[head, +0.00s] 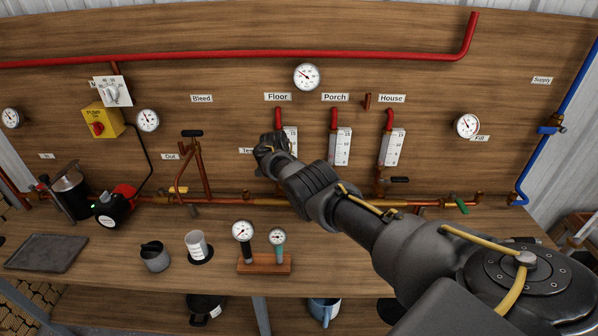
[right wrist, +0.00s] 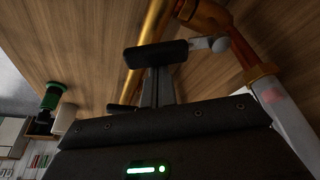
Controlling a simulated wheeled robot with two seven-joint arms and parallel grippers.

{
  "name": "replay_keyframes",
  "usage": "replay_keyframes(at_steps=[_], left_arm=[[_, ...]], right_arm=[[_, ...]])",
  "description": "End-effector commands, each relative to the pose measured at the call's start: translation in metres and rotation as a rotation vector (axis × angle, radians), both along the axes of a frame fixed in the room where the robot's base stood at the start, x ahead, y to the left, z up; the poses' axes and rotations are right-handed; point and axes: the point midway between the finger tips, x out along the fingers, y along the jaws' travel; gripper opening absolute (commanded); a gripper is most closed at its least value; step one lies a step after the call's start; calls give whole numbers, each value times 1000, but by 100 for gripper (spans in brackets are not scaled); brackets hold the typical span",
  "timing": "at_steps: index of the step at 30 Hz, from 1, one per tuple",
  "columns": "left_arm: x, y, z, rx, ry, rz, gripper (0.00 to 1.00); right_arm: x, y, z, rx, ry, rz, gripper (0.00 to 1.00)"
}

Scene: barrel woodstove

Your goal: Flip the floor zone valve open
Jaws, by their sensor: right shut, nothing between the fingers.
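The Floor label (head: 277,97) is on the wooden board in the head view, above a red pipe and a white flow meter (head: 291,138). My right gripper (head: 268,150) is in front of the lower part of this branch and hides the floor valve there. In the right wrist view the floor valve's black lever handle (right wrist: 150,55) shows, joined by a silver stem to a copper body (right wrist: 207,17). The shut, empty right gripper (right wrist: 158,90) is right at the handle; I cannot tell whether they touch. My left gripper is not in view.
The Porch flow meter (head: 340,147) and House flow meter (head: 392,147) stand to the right, with a black House lever (head: 399,180). A horizontal copper pipe (head: 230,202) runs below. Cups and a two-gauge stand (head: 264,264) are on the bench.

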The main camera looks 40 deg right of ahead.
Motion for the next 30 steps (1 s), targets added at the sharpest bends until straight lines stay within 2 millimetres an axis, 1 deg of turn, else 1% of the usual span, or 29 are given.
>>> replay_keyframes(at_steps=[3,12,18,30], left_arm=[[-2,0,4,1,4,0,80],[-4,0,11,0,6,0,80],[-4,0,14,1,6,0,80],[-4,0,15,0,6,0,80]], right_arm=[[-1,9,1,2,2,3,0],[-1,27,0,2,2,4,0],[0,34,0,2,1,5,0],[1,41,-1,3,2,7,0]])
